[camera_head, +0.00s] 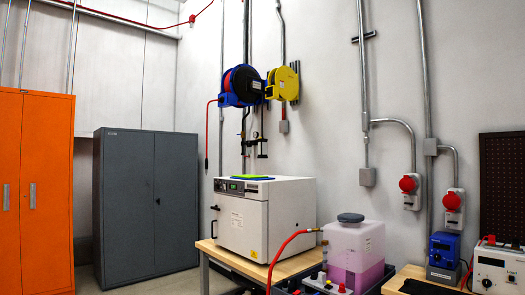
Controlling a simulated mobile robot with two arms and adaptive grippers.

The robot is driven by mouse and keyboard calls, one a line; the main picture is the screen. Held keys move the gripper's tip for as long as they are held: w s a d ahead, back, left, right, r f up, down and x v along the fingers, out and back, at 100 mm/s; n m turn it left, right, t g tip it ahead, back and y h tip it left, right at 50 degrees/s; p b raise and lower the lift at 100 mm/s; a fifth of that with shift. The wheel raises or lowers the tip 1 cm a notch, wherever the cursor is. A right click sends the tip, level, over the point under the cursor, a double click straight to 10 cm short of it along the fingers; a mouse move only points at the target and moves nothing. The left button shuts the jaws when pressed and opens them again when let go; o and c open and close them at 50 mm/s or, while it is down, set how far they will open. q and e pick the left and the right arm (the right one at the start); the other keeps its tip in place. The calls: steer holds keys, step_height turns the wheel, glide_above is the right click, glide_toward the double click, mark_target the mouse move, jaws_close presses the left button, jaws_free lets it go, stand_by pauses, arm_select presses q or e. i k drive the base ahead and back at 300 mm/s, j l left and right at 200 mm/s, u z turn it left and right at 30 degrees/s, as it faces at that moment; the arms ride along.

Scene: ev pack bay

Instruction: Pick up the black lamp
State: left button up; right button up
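I cannot make out a black lamp for certain in the head view. A flat black item (428,287) lies at the bottom edge on the right-hand wooden bench and is partly cut off. I cannot tell what it is. Neither of my grippers is in view.
A white oven (285,218) stands on a wooden table (208,245). Right of it is a tank with pink liquid (357,262) and a red hose (278,258). A blue device (444,248) and a white power unit (498,268) stand farther right. Grey (125,205) and orange cabinets (36,190) stand left.

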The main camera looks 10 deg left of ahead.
mark_target(261, 142)
steer(key=i+j+z, duration=0.15)
steer(key=z, duration=0.2)
steer(key=i+j+z, duration=0.1)
steer(key=z, duration=0.2)
steer(key=i+j+z, duration=0.1)
steer(key=j+z, duration=0.25)
steer(key=i+j+z, duration=0.1)
steer(key=j, duration=0.35)
steer(key=i+j+z, duration=0.15)
steer(key=j, duration=0.35)
steer(key=i+j+z, duration=0.1)
steer(key=j, duration=0.35)
steer(key=i+j+z, duration=0.1)
steer(key=j, duration=0.4)
steer(key=i+j+z, duration=0.15)
steer(key=j, duration=0.35)
